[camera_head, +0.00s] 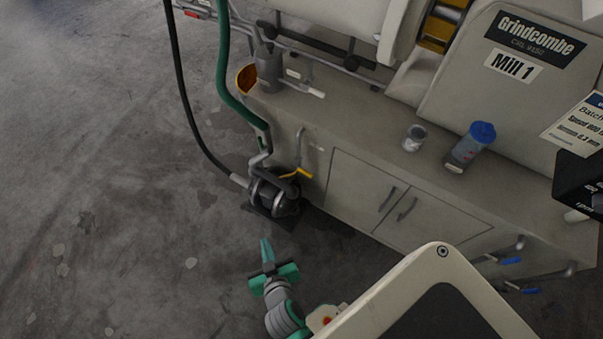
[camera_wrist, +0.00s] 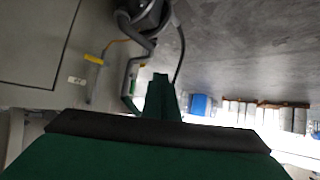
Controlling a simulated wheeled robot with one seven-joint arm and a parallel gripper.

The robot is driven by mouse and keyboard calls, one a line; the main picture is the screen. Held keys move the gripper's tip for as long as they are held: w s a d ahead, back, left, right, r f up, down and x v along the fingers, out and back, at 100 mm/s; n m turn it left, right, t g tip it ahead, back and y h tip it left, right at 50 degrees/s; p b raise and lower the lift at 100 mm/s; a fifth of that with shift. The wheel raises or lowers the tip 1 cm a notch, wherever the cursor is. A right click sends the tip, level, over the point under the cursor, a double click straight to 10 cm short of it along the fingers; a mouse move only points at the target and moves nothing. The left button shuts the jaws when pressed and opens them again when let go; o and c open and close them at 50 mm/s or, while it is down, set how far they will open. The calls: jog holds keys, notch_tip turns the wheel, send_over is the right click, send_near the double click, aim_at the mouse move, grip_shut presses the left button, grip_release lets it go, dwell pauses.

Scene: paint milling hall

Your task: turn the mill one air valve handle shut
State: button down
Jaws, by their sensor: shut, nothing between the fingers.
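A small yellow handle (camera_head: 303,173) shows on the pipework beside the pump, at the left end of the Mill 1 cabinet. A yellow piece near a grey pipe also shows in the wrist view (camera_wrist: 94,59), upper left. No label marks it as the air valve. My gripper (camera_head: 266,246) has green fingers and is shut and empty. In the head view it is in front of the pump, below the handle in the picture and apart from it. In the wrist view the closed fingertips (camera_wrist: 162,80) point towards the pipework, right of the yellow piece.
The dark pump (camera_head: 275,192) stands on the floor with a green hose (camera_head: 226,80) and a black hose (camera_head: 187,105). The Mill 1 cabinet (camera_head: 345,205) stands to the right. Blue handles (camera_head: 509,260) show at its lower right. The floor on the left is clear.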

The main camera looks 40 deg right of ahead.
jog(key=w+d+r+m+g+h, duration=0.35)
jog(key=w+d+m, duration=0.2)
jog(key=d, duration=0.25)
jog(key=w+d+r+m+g+h, duration=0.2)
jog(key=w+d+m+g+h, duration=0.25)
jog(key=w+d, duration=0.3)
jog(key=w+d+f, duration=0.2)
jog(key=d+f, duration=0.7)
jog(key=shift+f+t, duration=0.4)
jog(key=shift+w+a+f+y, duration=0.1)
jog(key=shift+y, duration=0.2)
